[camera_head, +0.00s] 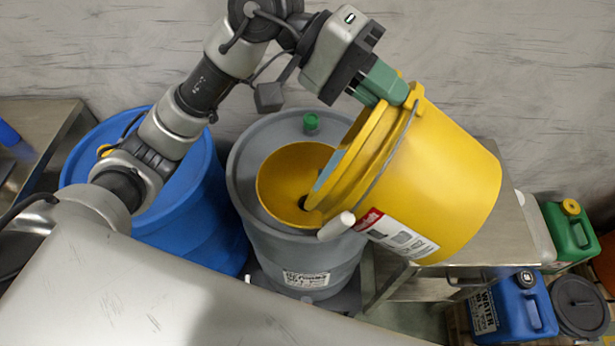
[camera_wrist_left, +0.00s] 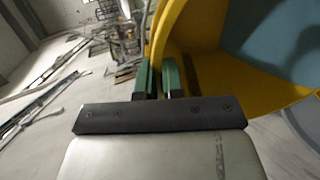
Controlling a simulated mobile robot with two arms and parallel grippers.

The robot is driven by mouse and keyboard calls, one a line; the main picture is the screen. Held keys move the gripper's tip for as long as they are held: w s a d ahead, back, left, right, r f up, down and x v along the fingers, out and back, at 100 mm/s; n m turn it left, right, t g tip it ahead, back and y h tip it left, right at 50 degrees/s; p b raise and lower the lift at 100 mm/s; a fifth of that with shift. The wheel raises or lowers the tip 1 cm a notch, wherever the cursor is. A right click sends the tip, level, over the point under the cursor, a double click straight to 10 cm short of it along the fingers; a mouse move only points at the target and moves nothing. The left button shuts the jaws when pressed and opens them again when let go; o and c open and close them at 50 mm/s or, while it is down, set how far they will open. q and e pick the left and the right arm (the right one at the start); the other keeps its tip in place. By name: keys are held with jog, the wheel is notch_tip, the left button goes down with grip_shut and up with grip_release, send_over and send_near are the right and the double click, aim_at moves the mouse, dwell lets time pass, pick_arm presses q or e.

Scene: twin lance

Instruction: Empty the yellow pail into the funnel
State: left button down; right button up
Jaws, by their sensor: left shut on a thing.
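The yellow pail (camera_head: 450,180) is tilted far over, its mouth facing left and down above the yellow funnel (camera_head: 285,175). The funnel sits in the top of a grey drum (camera_head: 245,175); the pail's lower rim overlaps the funnel's right side in the head view, and I cannot tell if they touch. My left gripper (camera_head: 388,88) is shut on the pail's upper rim with green fingers. In the left wrist view the fingers (camera_wrist_left: 158,78) are at the pail's yellow wall (camera_wrist_left: 205,75), and a blue-grey surface shows inside. Whether anything is flowing is not visible. My right gripper is out of view.
A blue drum (camera_head: 205,210) stands left of the grey drum. A green cap (camera_head: 311,121) sticks up behind the funnel.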

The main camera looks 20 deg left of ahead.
pick_arm(q)
jog(key=shift+h, duration=0.9)
jog(key=shift+b+v, duration=2.4)
jog(key=shift+b, duration=0.2)
dwell(4.5)
